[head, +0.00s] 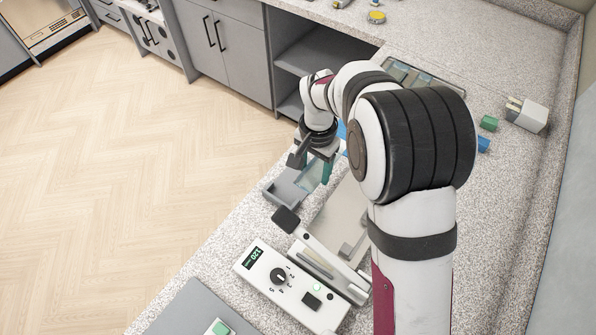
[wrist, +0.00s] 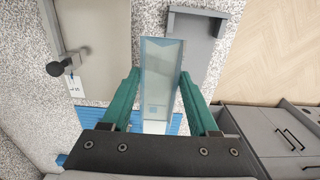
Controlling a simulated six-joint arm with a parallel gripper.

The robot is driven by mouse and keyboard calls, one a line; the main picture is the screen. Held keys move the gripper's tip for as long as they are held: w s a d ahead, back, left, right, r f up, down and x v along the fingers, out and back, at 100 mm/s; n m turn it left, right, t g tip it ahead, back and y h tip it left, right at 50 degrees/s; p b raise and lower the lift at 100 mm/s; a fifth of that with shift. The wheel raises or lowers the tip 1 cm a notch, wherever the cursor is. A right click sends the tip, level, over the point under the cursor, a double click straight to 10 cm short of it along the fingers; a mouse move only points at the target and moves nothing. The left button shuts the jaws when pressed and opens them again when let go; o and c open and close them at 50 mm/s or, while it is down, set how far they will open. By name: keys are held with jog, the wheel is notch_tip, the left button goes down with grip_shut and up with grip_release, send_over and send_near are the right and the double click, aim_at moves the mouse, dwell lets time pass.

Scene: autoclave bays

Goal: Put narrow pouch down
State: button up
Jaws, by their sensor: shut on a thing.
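The narrow pouch (wrist: 162,75) is a long, see-through strip with a blue edge. In the wrist view it lies between the two teal fingers of my gripper (wrist: 159,80), which is shut on it. The pouch's far end reaches over part of a grey open tray (wrist: 205,22). In the head view my gripper (head: 323,172) points down beside the grey tray (head: 272,194), with the pale blue pouch (head: 307,177) at its fingers. The pouch seems to be above the tray; whether it touches cannot be told.
A white control box (head: 266,284) with a dial stands nearer, beside a pale flat unit with a dark knob (wrist: 66,67). A blue ribbed rack (wrist: 91,119) lies under my gripper. Green and blue blocks (head: 489,123) sit at the right. The counter's front edge is close to the tray.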

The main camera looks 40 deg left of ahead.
send_over(292, 187)
notch_tip(292, 187, down, 3)
jog(key=shift+f, duration=2.15)
jog(key=o, duration=1.3)
jog(key=shift+f, duration=0.1)
